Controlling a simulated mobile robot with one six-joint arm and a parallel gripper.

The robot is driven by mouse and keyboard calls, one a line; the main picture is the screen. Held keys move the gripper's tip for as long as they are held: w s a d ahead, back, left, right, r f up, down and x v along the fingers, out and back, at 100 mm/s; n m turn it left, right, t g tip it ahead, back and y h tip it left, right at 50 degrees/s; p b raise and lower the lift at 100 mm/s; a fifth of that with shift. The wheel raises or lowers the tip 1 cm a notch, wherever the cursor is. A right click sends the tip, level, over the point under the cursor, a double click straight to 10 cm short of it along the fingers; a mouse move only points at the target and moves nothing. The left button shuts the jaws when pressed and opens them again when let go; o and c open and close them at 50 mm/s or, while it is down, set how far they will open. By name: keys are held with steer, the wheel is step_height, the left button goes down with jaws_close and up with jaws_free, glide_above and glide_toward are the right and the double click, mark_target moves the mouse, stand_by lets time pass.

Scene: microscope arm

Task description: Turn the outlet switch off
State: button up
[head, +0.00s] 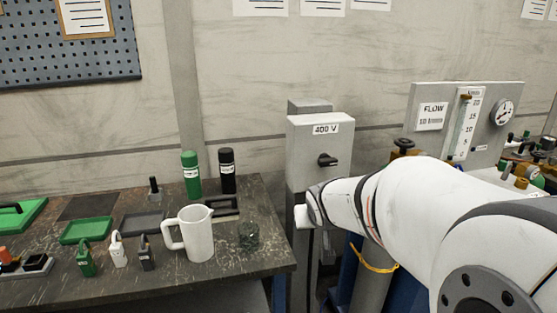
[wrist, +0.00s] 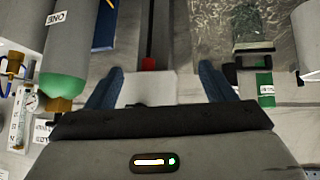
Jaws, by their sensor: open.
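A grey switch box (head: 318,150) marked "400 V" stands against the wall in the head view. Its black rotary handle (head: 328,160) points roughly sideways. I cannot tell for sure that this is the outlet switch. In the wrist view my gripper (wrist: 160,72) is open, with its two blue fingers apart. Between and beyond the fingers lie a pale surface (wrist: 148,88) and a small red part (wrist: 148,63) on a dark upright strip. Nothing is seen held. In the head view my arm reaches in below the switch box, and its gripper fingers are not clearly visible.
A dark workbench (head: 255,265) at left holds a white jug (head: 195,235), green and black bottles, trays and padlocks. A flow panel (head: 462,115) with a gauge is at right. In the wrist view a grey cylinder (wrist: 75,45) with a green end lies close to the left finger.

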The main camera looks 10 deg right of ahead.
steer(key=shift+o, duration=0.3)
steer(key=w+d+t, duration=0.2)
steer(key=w+d, duration=0.2)
steer(key=w, duration=0.3)
steer(key=w+d+r+t, duration=0.1)
steer(key=w+d+t, duration=0.2)
steer(key=w+d, duration=0.2)
steer(key=shift+w+r, duration=0.25)
steer(key=shift+w, duration=0.7)
steer(key=n+t+y, duration=0.1)
steer(key=t+y, duration=0.1)
steer(key=t, duration=0.2)
glide_toward(330, 162)
steer(key=w, duration=0.3)
steer(key=shift+n+t+y, duration=0.3)
steer(key=shift+t, duration=0.1)
steer(key=w, duration=0.8)
steer(key=shift+w+f+p, duration=0.2)
steer(key=shift+f+p, duration=0.15)
steer(key=shift+f, duration=0.05)
steer(key=shift+c, duration=0.5)
